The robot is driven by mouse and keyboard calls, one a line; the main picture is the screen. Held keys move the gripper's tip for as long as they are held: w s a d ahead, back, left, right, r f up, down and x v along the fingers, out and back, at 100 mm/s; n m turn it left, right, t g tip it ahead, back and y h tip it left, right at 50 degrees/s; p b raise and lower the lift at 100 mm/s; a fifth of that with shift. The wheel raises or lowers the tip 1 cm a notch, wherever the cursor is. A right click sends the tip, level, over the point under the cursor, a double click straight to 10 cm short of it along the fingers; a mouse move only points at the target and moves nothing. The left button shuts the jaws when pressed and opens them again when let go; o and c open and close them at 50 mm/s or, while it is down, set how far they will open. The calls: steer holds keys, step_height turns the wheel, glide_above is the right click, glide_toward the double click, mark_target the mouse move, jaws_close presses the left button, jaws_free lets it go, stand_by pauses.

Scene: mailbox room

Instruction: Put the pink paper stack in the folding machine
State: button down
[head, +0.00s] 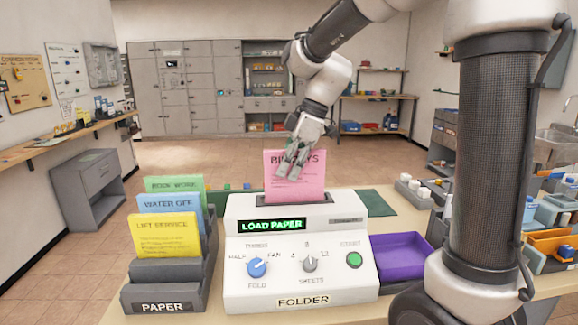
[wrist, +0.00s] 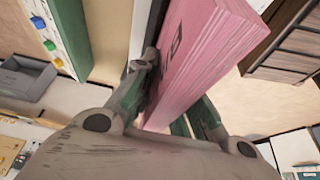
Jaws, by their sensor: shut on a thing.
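The pink paper stack (head: 283,190) stands upright at the top of the folding machine (head: 240,293). Its lower edge meets the dark slot in the machine's top; I cannot tell how deep it sits. My gripper (head: 290,172) is shut on the pink stack from above, with a finger across its front face, covering part of the printed heading. In the wrist view the stack (wrist: 215,45) lies between my fingers (wrist: 172,108). The machine's display (head: 272,225) reads LOAD PAPER. Its front has a blue knob (head: 257,267), a grey knob (head: 310,262) and a green START button (head: 354,260).
A dark PAPER rack (head: 165,292) on the left holds a yellow (head: 167,236), a blue (head: 170,208) and a green stack (head: 175,184). An empty purple tray (head: 402,255) is right of the machine. White items and bins stand farther right. A green mat (head: 375,203) lies behind.

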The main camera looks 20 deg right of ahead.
mark_target(289, 182)
steer(key=shift+f, duration=2.15)
steer(key=c, duration=1.4)
jaws_free()
steer(key=shift+o, duration=0.2)
steer(key=shift+r, duration=0.1)
step_height(289, 182, up, 7)
